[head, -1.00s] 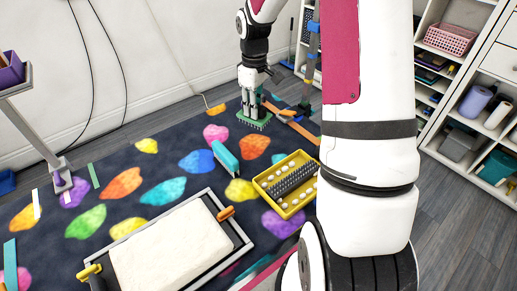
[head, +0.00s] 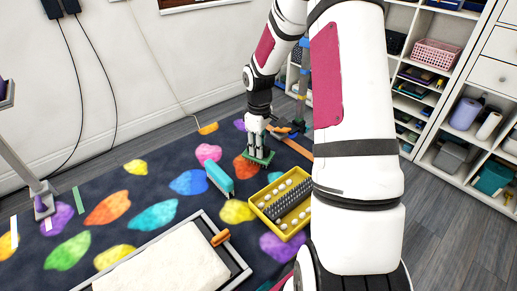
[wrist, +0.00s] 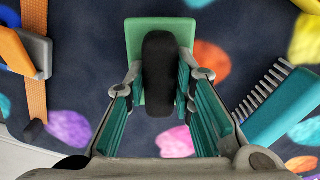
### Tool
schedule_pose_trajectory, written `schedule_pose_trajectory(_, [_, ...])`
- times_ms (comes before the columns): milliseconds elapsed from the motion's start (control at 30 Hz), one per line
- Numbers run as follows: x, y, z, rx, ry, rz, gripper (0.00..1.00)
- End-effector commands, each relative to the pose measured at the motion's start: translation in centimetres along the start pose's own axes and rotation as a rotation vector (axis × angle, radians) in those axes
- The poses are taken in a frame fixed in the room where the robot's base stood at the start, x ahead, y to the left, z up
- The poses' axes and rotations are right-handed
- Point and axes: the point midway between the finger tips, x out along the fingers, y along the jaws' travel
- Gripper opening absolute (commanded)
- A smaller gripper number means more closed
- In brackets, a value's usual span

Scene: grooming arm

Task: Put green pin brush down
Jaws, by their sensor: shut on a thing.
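The green pin brush (head: 258,158) has a flat green head with pins pointing down and a dark handle. It hangs below my gripper (head: 256,138), low over the dark rug with coloured spots (head: 90,235); I cannot tell whether the pins touch the rug. In the wrist view the green head (wrist: 145,32) lies past the fingertips, and the black handle (wrist: 160,75) stands between the two fingers of my gripper (wrist: 162,88), which is shut on it.
A teal brush (head: 219,179) lies just left of the gripper, near a yellow tray (head: 266,213) with grey rollers and white balls. An orange strap (wrist: 36,75) is on the other side. A frame with a white pad (head: 165,265) lies in front.

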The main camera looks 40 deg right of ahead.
Motion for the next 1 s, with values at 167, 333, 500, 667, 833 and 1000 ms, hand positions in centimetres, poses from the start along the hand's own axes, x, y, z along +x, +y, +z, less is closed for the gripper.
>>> schedule_pose_trajectory(167, [0.7, 0.0, 0.0, -0.001, 0.001, 0.001, 0.01])
schedule_pose_trajectory(333, [0.7, 0.0, 0.0, 0.000, 0.000, 0.001, 0.01])
schedule_pose_trajectory(500, [0.9, 0.0, 0.0, 0.000, 0.001, 0.001, 0.39])
schedule_pose_trajectory(667, [0.9, 0.0, 0.0, 0.000, 0.000, 0.000, 0.43])
schedule_pose_trajectory(833, [0.9, 0.0, 0.0, 0.000, 0.001, 0.000, 0.43])
schedule_pose_trajectory(1000, [-0.5, 0.1, 0.0, 0.001, 0.002, 0.003, 0.43])
